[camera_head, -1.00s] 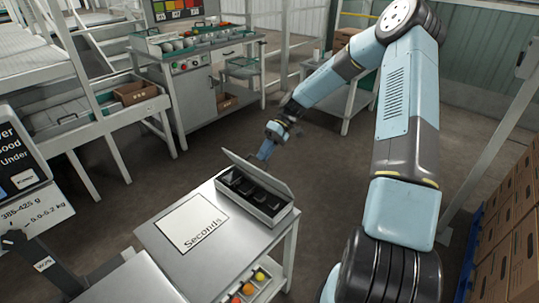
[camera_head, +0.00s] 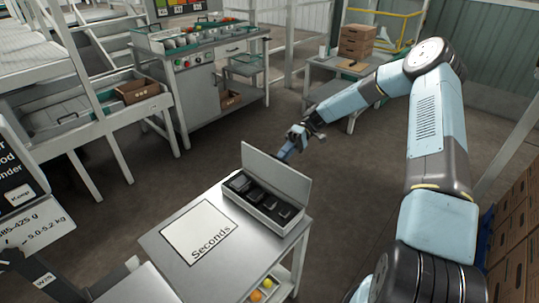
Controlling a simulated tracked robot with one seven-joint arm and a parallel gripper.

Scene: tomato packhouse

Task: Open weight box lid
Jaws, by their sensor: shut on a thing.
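The weight box (camera_head: 252,213) is a pale grey case on the far right part of the steel table. Its lid (camera_head: 277,173) stands raised, about upright, along the far long side. Several dark weights (camera_head: 264,199) sit in the open box. My gripper (camera_head: 284,153) is at the lid's upper edge, on the far side, shut on the lid. The fingertips are small and partly hidden behind the lid.
A "Seconds" sheet (camera_head: 201,232) lies flat on the steel table (camera_head: 160,245) left of the box. A sorting bench (camera_head: 190,90) stands behind at the left. A side table with brown crates (camera_head: 357,40) stands behind my arm. Stacked cartons (camera_head: 510,235) are at the right.

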